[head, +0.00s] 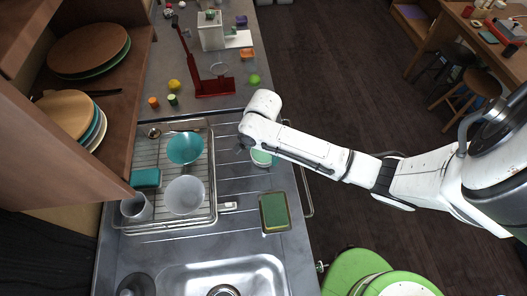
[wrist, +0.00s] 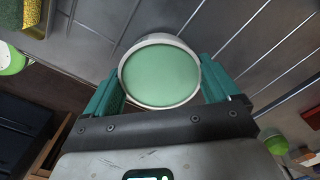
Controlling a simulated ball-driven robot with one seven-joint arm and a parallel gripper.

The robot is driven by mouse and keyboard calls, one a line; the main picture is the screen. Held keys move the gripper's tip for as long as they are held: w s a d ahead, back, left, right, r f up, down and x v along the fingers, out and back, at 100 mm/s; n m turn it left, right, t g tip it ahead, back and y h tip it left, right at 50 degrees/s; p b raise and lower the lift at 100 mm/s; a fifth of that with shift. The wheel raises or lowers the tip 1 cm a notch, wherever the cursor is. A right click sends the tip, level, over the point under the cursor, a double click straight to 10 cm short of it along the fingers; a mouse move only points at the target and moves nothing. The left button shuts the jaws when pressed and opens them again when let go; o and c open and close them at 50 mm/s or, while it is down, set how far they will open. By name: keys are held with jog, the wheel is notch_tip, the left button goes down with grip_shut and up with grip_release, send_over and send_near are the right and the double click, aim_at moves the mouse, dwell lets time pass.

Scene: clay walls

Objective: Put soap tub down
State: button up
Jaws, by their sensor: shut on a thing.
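The soap tub (wrist: 160,75) is a round white tub with pale green contents. In the wrist view it sits between the two teal fingers of my gripper (wrist: 160,88), which is shut on it. In the head view the tub (head: 262,158) shows partly beneath the end of my arm, over the ribbed steel drainboard (head: 240,183). My arm hides part of it and most of the gripper. I cannot tell whether its base touches the drainboard.
A green sponge in a tray (head: 274,212) lies in front of the tub. A dish rack (head: 215,205) with a teal bowl (head: 185,148) and a pale bowl (head: 185,195) stands left. The sink (head: 225,275) is nearer. The counter's edge and a rail (head: 309,200) are on the right.

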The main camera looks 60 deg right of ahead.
jog(key=shift+f, duration=0.6)
jog(key=o, duration=1.2)
